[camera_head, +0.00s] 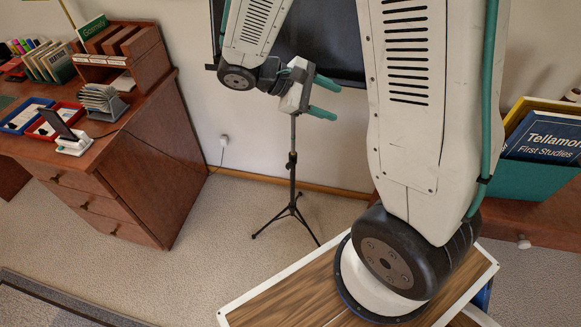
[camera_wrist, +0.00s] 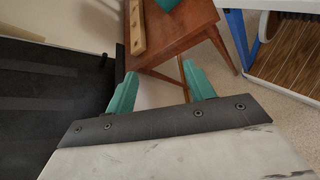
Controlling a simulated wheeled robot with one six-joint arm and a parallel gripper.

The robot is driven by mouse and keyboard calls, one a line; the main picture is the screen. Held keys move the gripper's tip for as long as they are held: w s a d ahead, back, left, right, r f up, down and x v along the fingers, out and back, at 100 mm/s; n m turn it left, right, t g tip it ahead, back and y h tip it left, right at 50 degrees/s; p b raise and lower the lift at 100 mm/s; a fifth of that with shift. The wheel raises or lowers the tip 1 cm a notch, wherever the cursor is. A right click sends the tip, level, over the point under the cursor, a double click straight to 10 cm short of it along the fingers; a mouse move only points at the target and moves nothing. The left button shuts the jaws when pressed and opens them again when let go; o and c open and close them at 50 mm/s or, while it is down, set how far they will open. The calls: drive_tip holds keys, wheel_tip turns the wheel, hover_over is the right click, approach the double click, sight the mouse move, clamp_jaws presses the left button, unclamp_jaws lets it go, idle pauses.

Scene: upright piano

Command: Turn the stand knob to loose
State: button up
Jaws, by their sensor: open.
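The black stand (camera_head: 293,185) stands upright on tripod legs near the wall in the head view. Its thin pole carries a small dark collar (camera_head: 291,158) partway up, where a knob seems to sit; it is too small to read its setting. The stand's wide dark desk (camera_head: 318,45) is partly hidden behind my arm. My gripper (camera_head: 325,97) has two green fingers spread apart with nothing between them. It is in front of the desk's lower edge, above and right of the collar. In the wrist view my gripper (camera_wrist: 161,88) is also open and empty, with the dark desk (camera_wrist: 45,95) at left; no knob shows there.
A brown desk (camera_head: 150,165) with trays and books stands at left. A brown table (camera_head: 545,215) holding a teal book holder (camera_head: 535,180) is at right; its corner shows in the wrist view (camera_wrist: 175,40). Carpet around the tripod is clear. A cable runs to the wall socket (camera_head: 223,140).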

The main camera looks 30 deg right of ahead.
drive_tip(key=w+d+f+n+t+h, duration=0.1)
drive_tip(key=w+f+n+t+h, duration=0.4)
drive_tip(key=w+f, duration=0.5)
drive_tip(key=n+t+y, duration=0.3)
drive_tip(key=n+t, duration=1)
drive_tip(key=n, duration=0.3)
approach(290, 168)
drive_tip(key=x, duration=1)
drive_tip(key=shift+w+d, duration=0.25)
drive_tip(key=shift+w, duration=0.05)
